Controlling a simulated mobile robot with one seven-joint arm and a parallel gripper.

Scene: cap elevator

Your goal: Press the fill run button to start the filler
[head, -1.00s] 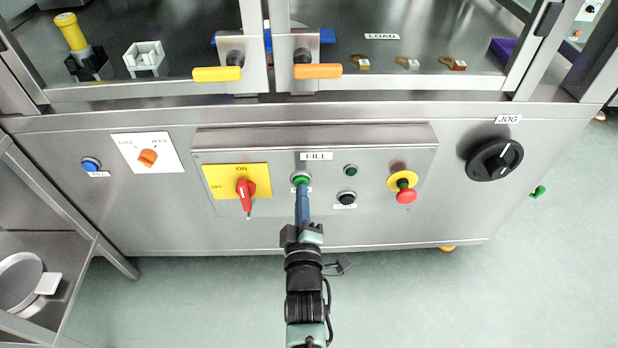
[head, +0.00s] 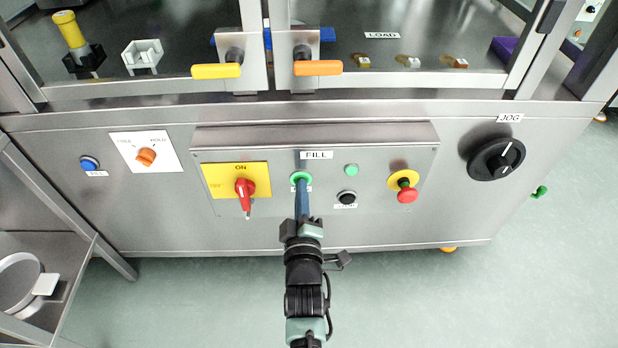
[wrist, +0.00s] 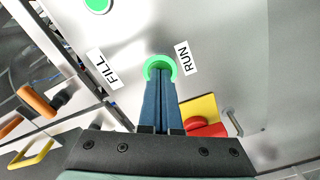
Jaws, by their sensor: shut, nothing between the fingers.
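The green fill run button (head: 300,177) sits on the steel panel under the FILL label (head: 316,155). In the wrist view its bright green ring (wrist: 160,62) shows beside the RUN label (wrist: 183,59). My gripper (head: 301,190) is shut, with its blue fingers together and empty. The fingertips are at the button's face and cover its middle, so how far it is pressed in is hidden. A small round lamp (head: 351,170) to the right glows bright green; it also shows in the wrist view (wrist: 97,4).
A red rotary switch (head: 245,188) on a yellow plate is left of the button. A black button (head: 346,197) and a red emergency stop (head: 407,195) are to the right. Orange (head: 318,68) and yellow (head: 216,71) door handles are above the panel.

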